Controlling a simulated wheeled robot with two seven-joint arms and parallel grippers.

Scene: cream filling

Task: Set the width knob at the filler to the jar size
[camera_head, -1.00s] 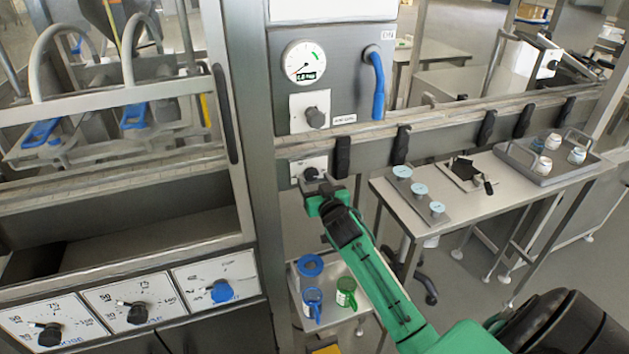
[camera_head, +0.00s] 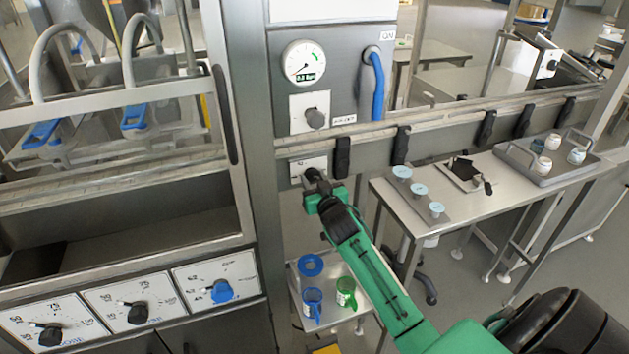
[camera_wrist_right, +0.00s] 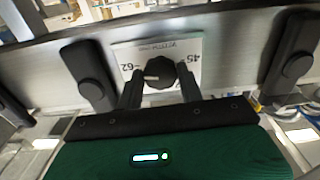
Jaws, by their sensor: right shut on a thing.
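The width knob (camera_wrist_right: 160,73) is dark and round with a pale pointer mark. It sits on a white scale plate (camera_wrist_right: 190,47) in the right wrist view, with 62 at the left and 45 at the right. The pointer lies towards the 62 side. My right gripper (camera_wrist_right: 158,82) is shut on the knob, one finger on each side. In the head view the plate (camera_head: 303,164) shows low on the filler post, and the right gripper (camera_head: 317,186) partly hides the knob. Small jars (camera_head: 543,164) stand on a tray (camera_head: 520,155) at right. My left gripper is out of view.
Another dark knob (camera_head: 315,118) and a pressure gauge (camera_head: 304,67) are above. A rail with black clamps (camera_head: 401,146) runs beside the knob plate. A shelf with blue and green cups (camera_head: 346,292) is below. Three dial panels (camera_head: 221,291) are at lower left.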

